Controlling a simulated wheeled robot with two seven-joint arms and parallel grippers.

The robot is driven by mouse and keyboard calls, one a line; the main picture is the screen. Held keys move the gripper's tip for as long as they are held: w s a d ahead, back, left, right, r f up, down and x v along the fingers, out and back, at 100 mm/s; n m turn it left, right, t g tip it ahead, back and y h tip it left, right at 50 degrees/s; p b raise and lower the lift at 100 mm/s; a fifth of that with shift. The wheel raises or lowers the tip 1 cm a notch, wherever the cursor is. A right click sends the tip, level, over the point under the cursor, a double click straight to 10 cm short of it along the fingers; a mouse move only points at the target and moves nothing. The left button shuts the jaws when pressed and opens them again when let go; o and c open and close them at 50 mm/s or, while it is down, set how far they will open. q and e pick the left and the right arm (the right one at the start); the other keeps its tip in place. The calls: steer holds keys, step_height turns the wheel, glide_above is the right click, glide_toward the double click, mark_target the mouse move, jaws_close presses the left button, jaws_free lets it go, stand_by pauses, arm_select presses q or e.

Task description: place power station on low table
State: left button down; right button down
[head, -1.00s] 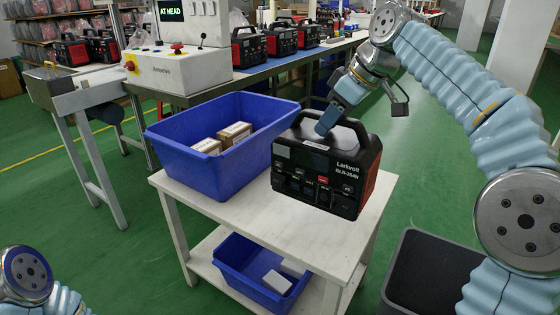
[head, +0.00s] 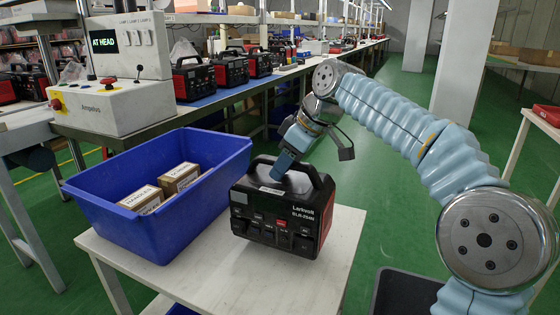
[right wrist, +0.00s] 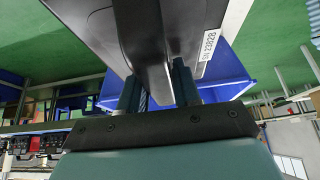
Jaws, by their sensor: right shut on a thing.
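The black and red power station (head: 275,222) is upright at the right part of the white low table (head: 335,245), beside the blue tote. My right gripper (head: 285,165) is shut on its top handle. In the right wrist view the two fingers (right wrist: 158,88) sit on either side of the dark handle, with the power station's body (right wrist: 110,25) beyond. I cannot tell whether its base touches the tabletop. My left gripper is out of view.
A blue tote (head: 160,225) with small boxes takes up the table's left part. A dark grey bin (head: 400,292) stands at the right. Behind is a long bench (head: 215,97) with several power stations and a control box (head: 110,95). Bare tabletop shows in front.

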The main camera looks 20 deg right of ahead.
mark_target(285, 179)
steer(key=shift+f+b, duration=0.65)
steer(key=shift+f, duration=1.1)
steer(key=c, duration=0.8)
jaws_free()
steer(key=shift+f, duration=0.2)
steer(key=p+v, duration=0.3)
steer(key=v, duration=0.8)
steer(key=shift+s+r, duration=0.1)
steer(key=shift+s+d+r, duration=0.1)
steer(key=shift+s+r, duration=0.1)
steer(key=shift+r, duration=0.15)
